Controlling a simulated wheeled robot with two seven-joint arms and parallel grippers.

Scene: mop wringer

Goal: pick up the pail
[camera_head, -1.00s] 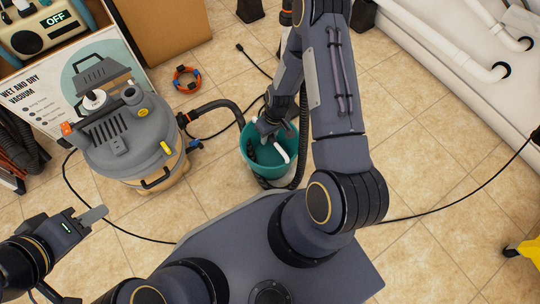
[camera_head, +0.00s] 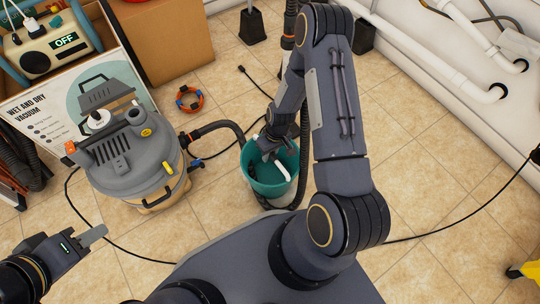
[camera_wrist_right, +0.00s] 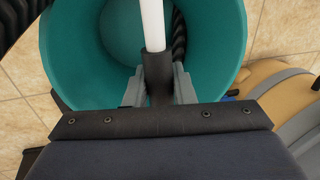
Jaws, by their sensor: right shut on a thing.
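The teal pail (camera_head: 252,180) stands upright on the tiled floor near the middle of the head view, just beyond my base. My right gripper (camera_head: 268,141) reaches down from above into its mouth. In the right wrist view the pail (camera_wrist_right: 70,60) fills the upper middle. There my right gripper (camera_wrist_right: 158,88) is shut on the dark end of a white bar (camera_wrist_right: 152,22), which looks like part of the pail's handle. The bar (camera_head: 282,170) also shows over the pail in the head view. My left gripper (camera_head: 92,234) is at lower left, away from the pail; its jaw gap is unclear.
A grey and tan vacuum (camera_head: 125,155) stands left of the pail. Its black hose (camera_head: 215,125) bends close to the pail. A dark cable lies across the floor. A cardboard box (camera_head: 165,40) stands behind. White pipes (camera_head: 455,78) run along the right wall.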

